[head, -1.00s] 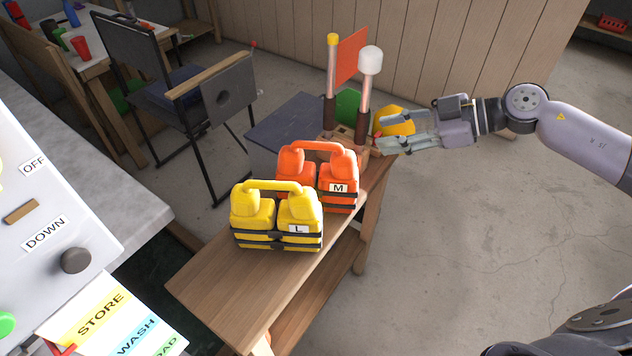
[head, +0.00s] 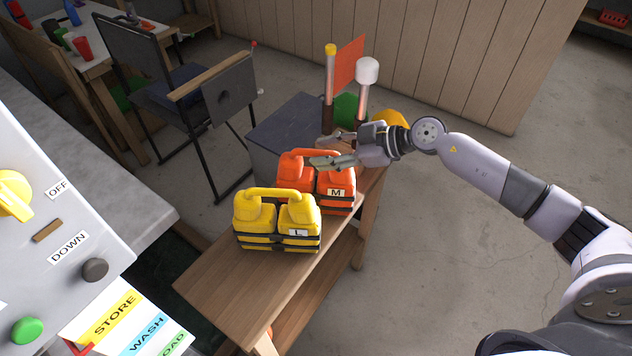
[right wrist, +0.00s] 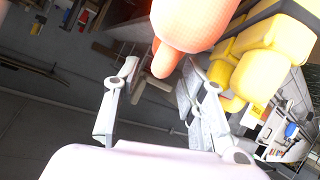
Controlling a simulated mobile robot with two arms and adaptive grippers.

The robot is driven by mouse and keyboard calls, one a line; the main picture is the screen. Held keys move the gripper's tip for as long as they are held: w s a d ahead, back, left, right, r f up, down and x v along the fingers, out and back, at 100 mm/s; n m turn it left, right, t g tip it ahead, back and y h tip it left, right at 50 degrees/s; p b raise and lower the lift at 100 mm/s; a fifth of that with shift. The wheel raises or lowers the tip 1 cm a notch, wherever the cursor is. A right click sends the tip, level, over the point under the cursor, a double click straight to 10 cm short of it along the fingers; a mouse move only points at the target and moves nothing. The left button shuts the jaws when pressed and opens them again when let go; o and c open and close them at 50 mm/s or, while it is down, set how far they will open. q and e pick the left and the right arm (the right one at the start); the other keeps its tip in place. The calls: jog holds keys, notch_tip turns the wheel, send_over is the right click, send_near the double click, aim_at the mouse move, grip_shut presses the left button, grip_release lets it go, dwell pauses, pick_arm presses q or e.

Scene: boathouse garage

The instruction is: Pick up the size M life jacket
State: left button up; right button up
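The size M life jacket (head: 338,203) is orange with dark straps and a white M label. It stands upright on the wooden bench, behind the yellow size L life jacket (head: 258,222). My right gripper (head: 318,152) is open and empty at the orange jacket's top handle, partly covering it in the head view. In the right wrist view the orange jacket (right wrist: 192,22) shows large and close, just beyond the open fingers of the gripper (right wrist: 158,78). I cannot tell whether the fingers straddle the handle. My left gripper is not in view.
The bench (head: 225,290) has bare wood at its near end. Two upright poles (head: 329,75) with a yellow and a white top stand behind the jackets. A grey box (head: 275,135) and a folding chair (head: 215,90) are to the left. A control panel (head: 60,250) fills the near left.

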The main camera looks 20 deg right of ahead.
jog(key=x, duration=0.3)
jog(key=shift+w+a, duration=0.1)
jog(key=shift+c, duration=0.3)
jog(key=shift+c, duration=0.6)
grip_shut()
jog(key=shift+r, duration=0.1)
